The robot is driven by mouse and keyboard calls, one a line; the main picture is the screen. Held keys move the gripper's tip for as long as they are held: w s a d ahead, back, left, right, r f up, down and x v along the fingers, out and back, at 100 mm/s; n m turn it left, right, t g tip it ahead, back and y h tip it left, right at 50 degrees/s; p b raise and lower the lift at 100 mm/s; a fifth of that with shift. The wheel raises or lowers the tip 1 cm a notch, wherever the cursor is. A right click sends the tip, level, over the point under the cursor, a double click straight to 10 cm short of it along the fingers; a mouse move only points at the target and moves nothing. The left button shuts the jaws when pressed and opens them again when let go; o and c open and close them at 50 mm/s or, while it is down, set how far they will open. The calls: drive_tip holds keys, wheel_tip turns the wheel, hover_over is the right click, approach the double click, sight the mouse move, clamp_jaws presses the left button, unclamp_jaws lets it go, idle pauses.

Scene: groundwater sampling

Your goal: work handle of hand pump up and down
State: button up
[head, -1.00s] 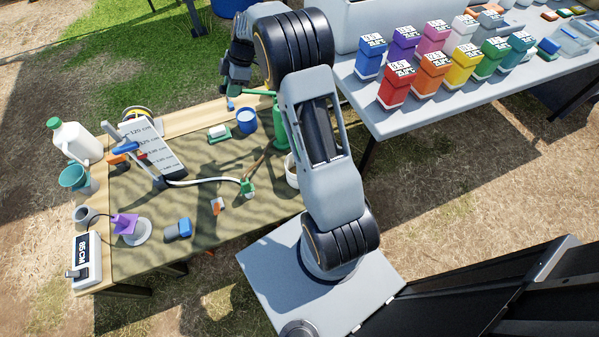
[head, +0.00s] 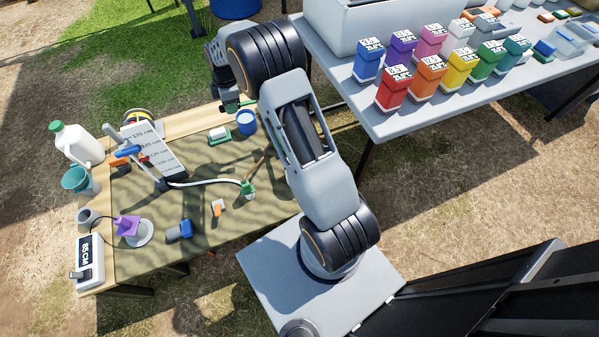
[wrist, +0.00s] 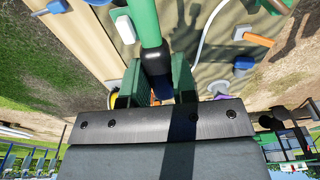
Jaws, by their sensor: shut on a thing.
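In the wrist view my gripper (wrist: 157,68) is shut on the dark-tipped end of the green pump handle (wrist: 145,22), with a green finger pad on each side. The green bar runs from the grip toward the top of the picture. In the head view my gripper (head: 230,104) is small and partly hidden, above the far right part of the work table, just left of the blue cup. My arm hides the pump's body there.
A white jug (head: 75,145) stands at the left. Colored bottles (head: 429,80) line the grey table at right.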

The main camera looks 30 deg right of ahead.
drive_tip(key=d+r+y, duration=0.1)
drive_tip(key=r+y, duration=0.1)
drive_tip(key=d+r+y+b, duration=0.1)
drive_tip(key=r+y, duration=0.1)
drive_tip(key=r, duration=0.1)
drive_tip(key=d+r+t+y+b, duration=0.1)
drive_tip(key=r+y, duration=0.1)
drive_tip(key=shift+s+d+r, duration=0.3)
drive_tip(key=shift+s+d, duration=0.05)
drive_tip(key=shift+d, duration=0.05)
drive_tip(key=shift+a+f, duration=0.1)
drive_tip(key=shift+a, duration=0.1)
drive_tip(key=a+f+h, duration=0.1)
drive_tip(key=f+h, duration=0.1)
drive_tip(key=a+f+h, duration=0.1)
drive_tip(key=f+h, duration=0.1)
drive_tip(key=f, duration=0.1)
drive_tip(key=a+f+g+h, duration=0.1)
drive_tip(key=f+h, duration=0.2)
drive_tip(key=shift+w+a+f, duration=0.25)
drive_tip(key=shift+w+a, duration=0.1)
drive_tip(key=shift+w, duration=0.05)
drive_tip(key=o, duration=0.6)
drive_tip(key=shift+a, duration=0.25)
drive_tip(key=shift+o, duration=1.4)
drive_tip(key=shift+d, duration=0.15)
drive_tip(key=shift+r, duration=0.15)
